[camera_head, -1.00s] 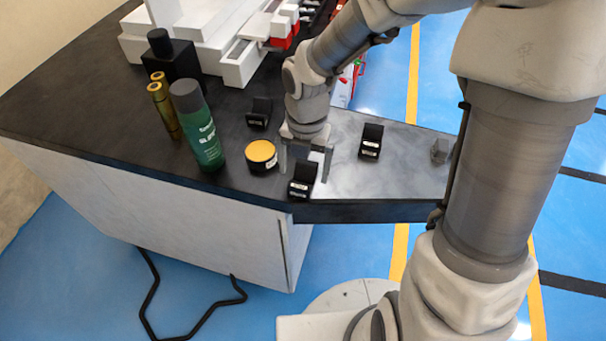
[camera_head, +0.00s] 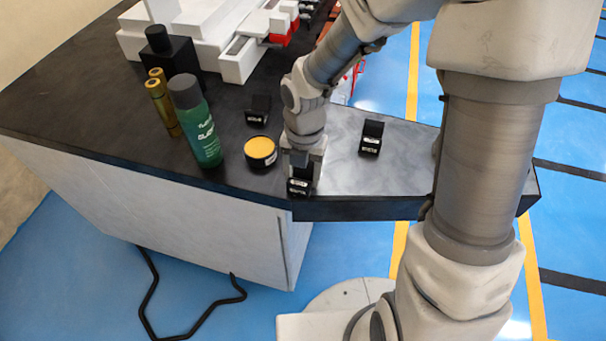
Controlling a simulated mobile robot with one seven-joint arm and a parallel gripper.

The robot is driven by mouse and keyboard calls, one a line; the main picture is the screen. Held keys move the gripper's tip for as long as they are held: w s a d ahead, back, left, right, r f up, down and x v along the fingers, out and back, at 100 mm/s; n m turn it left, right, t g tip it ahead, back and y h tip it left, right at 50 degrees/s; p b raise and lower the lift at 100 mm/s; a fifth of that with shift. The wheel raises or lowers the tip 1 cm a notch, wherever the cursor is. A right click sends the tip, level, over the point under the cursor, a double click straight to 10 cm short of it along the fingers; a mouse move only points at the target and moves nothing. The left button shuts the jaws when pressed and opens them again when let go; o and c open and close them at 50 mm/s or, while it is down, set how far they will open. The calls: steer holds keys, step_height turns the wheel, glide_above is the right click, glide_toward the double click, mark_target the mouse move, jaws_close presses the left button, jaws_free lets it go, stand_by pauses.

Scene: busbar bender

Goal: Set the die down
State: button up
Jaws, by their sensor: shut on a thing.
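My gripper (camera_head: 304,174) points down at the front edge of the dark bench, shut on a small black die (camera_head: 300,188) with white labels. The die is upright or nearly so, at or just above the bench top; I cannot tell whether its base touches. The gripper partly hides the die's back. A second black labelled die (camera_head: 371,138) stands to the right on the grey, shiny part of the bench. A third black die (camera_head: 258,110) stands behind and to the left.
A round tin with a yellow top (camera_head: 260,151) sits close left of my gripper. A green spray can (camera_head: 196,122), brass cylinders (camera_head: 160,100) and a black bottle (camera_head: 172,58) stand further left. A white machine (camera_head: 215,35) is behind. Bare bench lies around the right-hand die.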

jaws_close()
steer(key=shift+r, duration=0.15)
